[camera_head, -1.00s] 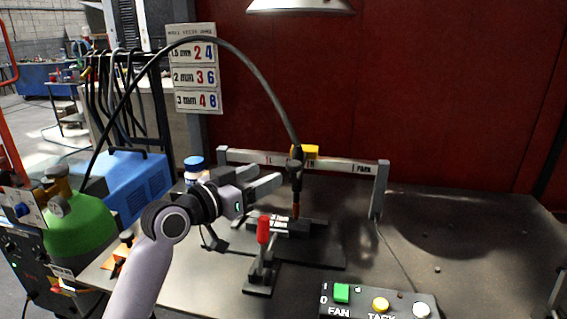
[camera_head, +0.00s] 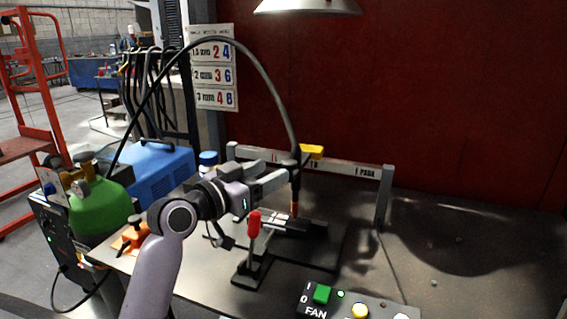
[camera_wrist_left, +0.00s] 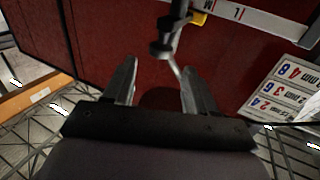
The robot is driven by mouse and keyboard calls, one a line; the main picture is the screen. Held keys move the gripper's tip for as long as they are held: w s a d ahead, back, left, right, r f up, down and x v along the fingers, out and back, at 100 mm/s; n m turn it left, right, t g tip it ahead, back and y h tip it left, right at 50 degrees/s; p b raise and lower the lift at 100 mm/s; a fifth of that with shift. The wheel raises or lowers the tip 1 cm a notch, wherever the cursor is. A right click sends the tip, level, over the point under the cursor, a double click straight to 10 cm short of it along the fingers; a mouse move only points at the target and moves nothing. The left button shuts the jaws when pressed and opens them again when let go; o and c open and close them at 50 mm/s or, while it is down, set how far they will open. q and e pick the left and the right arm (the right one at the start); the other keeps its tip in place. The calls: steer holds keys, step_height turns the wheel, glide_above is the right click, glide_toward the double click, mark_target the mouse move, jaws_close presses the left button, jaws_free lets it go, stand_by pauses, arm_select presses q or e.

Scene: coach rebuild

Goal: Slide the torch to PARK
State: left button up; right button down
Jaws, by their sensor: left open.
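The torch (camera_head: 296,190) is black with a copper-coloured tip and hangs upright from a yellow carriage (camera_head: 312,151) on the grey rail (camera_head: 345,168). It stands around the rail's middle, left of the PARK label (camera_head: 365,172). A cable arcs from its top to the left. My left gripper (camera_head: 291,172) is open, its fingertips close beside the torch's upper body; contact cannot be told. In the left wrist view the torch (camera_wrist_left: 162,47) appears beyond the open fingers (camera_wrist_left: 158,85), with rail letters L and M above. My right gripper is not in view.
A red-handled clamp (camera_head: 254,224) stands on the table before the torch. A button box (camera_head: 345,308) is at the front edge. A rail post (camera_head: 384,195) bounds the right. A blue machine (camera_head: 155,172) and green cylinder (camera_head: 98,208) are at left. The table's right side is mostly clear.

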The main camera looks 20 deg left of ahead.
mark_target(284, 164)
arm_select(q)
steer(key=shift+p+x, duration=0.45)
steer(key=shift+x, duration=3.1)
jaws_close()
